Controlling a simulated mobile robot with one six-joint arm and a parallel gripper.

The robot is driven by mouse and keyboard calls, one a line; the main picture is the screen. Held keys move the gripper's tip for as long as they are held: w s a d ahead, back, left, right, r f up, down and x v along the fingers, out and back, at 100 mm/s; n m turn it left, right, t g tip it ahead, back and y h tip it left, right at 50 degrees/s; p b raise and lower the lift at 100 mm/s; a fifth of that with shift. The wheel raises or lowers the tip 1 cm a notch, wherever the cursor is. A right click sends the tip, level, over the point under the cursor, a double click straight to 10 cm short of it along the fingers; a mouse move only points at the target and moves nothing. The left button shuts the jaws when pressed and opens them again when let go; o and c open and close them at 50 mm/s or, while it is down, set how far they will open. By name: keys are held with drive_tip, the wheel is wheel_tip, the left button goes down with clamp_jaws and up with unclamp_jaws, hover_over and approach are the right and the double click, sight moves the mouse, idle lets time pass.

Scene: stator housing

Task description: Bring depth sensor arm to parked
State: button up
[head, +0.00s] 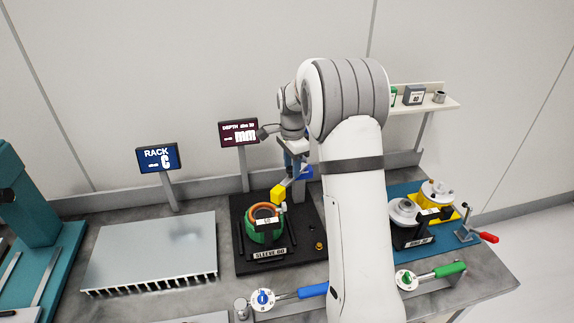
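A black station base (290,256) labelled "SLEEVE 80" stands mid-bench and holds a green round housing (262,237) with an orange ring on top. A yellow block (278,193), seemingly part of the depth sensor arm, sits just above and behind the housing's right side. A grey upright and a blue part (306,171) show behind it, partly hidden by my arm. My gripper (293,150) is at the top of this upright, above and right of the yellow block. Its fingers are too small and covered to tell whether they are open or touching anything.
A "DEPTH" display (239,133) and a "RACK" display (158,158) stand behind. A grey rack (150,250) lies left. A blue-based fixture with a red-handled clamp (487,237) is right; a shelf (428,105) is behind.

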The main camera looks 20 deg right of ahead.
sight(291, 168)
drive_tip(key=shift+o, duration=1)
drive_tip(key=shift+a, duration=0.15)
wheel_tip(291, 168, up, 8)
drive_tip(key=shift+f+b, duration=0.1)
drive_tip(key=shift+b, duration=0.7)
